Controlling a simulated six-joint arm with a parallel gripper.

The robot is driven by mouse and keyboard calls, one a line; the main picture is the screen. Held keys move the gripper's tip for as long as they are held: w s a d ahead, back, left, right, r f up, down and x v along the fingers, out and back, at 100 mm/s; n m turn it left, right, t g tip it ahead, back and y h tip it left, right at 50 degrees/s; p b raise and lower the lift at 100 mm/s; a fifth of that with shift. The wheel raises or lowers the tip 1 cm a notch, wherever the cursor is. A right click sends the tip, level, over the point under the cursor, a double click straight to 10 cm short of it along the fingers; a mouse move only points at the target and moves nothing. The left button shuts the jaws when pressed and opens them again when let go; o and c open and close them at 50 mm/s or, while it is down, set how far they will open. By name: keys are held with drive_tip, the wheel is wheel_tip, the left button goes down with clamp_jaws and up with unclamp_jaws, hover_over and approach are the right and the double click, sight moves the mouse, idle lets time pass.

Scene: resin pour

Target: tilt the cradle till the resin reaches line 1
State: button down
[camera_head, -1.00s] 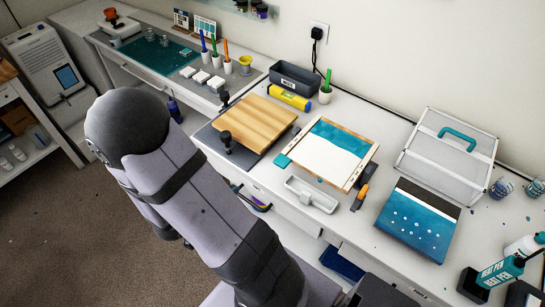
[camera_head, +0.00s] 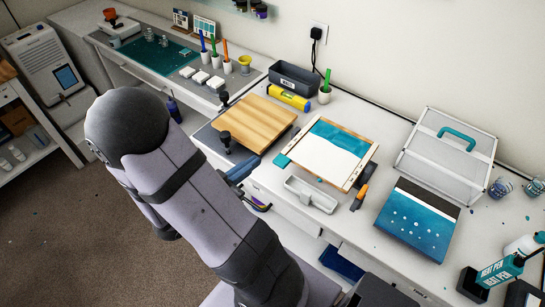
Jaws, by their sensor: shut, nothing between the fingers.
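The cradle (camera_head: 357,174) is a wood-edged frame on the bench, right of centre, with a teal tab (camera_head: 283,160) at its left corner. It holds a white panel (camera_head: 324,158). Teal resin (camera_head: 344,137) covers the panel's far part, and its edge runs across the white. I cannot make out any numbered lines at this size. A blue piece, which looks like the end of my gripper (camera_head: 242,170), shows just right of my arm, left of the teal tab and apart from it. My arm hides the rest. The gripper is shut and empty.
A wooden board (camera_head: 254,124) with black clamps lies left of the cradle. A white tray (camera_head: 311,195) and an orange-handled tool (camera_head: 361,196) lie in front.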

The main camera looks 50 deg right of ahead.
drive_tip(key=d+f+p, duration=0.3)
drive_tip(key=d+f, duration=0.3)
drive_tip(key=d, duration=0.3)
drive_tip(key=shift+d+f+p, duration=0.2)
drive_tip(key=shift+d+p, duration=0.1)
drive_tip(key=shift+p, duration=0.05)
idle(0.3)
